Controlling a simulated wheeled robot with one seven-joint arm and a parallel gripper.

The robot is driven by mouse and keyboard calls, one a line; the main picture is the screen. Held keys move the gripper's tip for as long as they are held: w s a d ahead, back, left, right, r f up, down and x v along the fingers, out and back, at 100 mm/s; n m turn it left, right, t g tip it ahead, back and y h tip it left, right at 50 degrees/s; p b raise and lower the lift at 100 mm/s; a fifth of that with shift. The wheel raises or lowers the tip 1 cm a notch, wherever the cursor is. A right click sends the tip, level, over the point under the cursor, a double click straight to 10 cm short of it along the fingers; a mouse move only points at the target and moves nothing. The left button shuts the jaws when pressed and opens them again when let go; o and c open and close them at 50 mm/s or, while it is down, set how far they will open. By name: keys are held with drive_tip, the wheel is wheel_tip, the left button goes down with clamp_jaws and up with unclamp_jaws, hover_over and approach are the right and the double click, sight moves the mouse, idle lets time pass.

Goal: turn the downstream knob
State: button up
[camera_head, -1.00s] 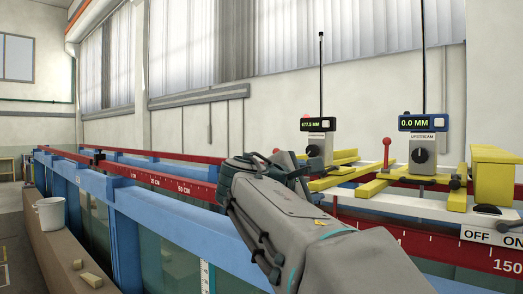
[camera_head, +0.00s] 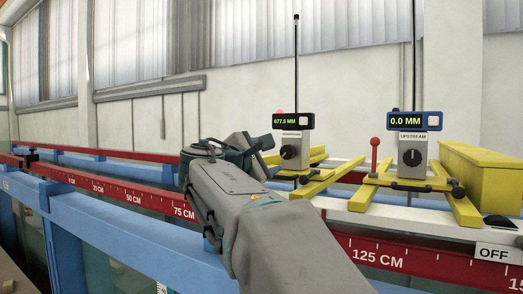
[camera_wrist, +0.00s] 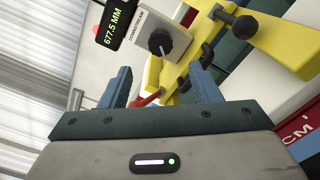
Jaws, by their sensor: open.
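The downstream knob (camera_head: 291,153) is a black round knob on a grey box under a display reading 677.5 MM. The knob also shows in the wrist view (camera_wrist: 160,43), its box tilted, just beyond my two fingers. My gripper (camera_wrist: 161,80) is open and empty, with the knob apart from the fingertips and roughly between their lines. In the head view my gripper (camera_head: 262,142) is just left of the downstream box, partly hidden by my own wrist. The upstream knob (camera_head: 412,157) is on a similar box to the right, under a display reading 0.0 MM.
Yellow carriages (camera_head: 318,181) carry the gauges above the flume rails. A red-tipped lever (camera_head: 375,152) stands between the two gauges. A tall thin rod (camera_head: 296,60) rises above the downstream display. A red scale rail (camera_head: 140,207) runs in front, and a yellow box (camera_head: 485,178) is at right.

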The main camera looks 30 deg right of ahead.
sight(285, 153)
drive_tip(key=p+x, duration=0.3)
drive_tip(key=x, duration=0.7)
drive_tip(key=shift+w+f, duration=0.1)
drive_tip(key=shift+w, duration=0.05)
drive_tip(key=c, duration=1)
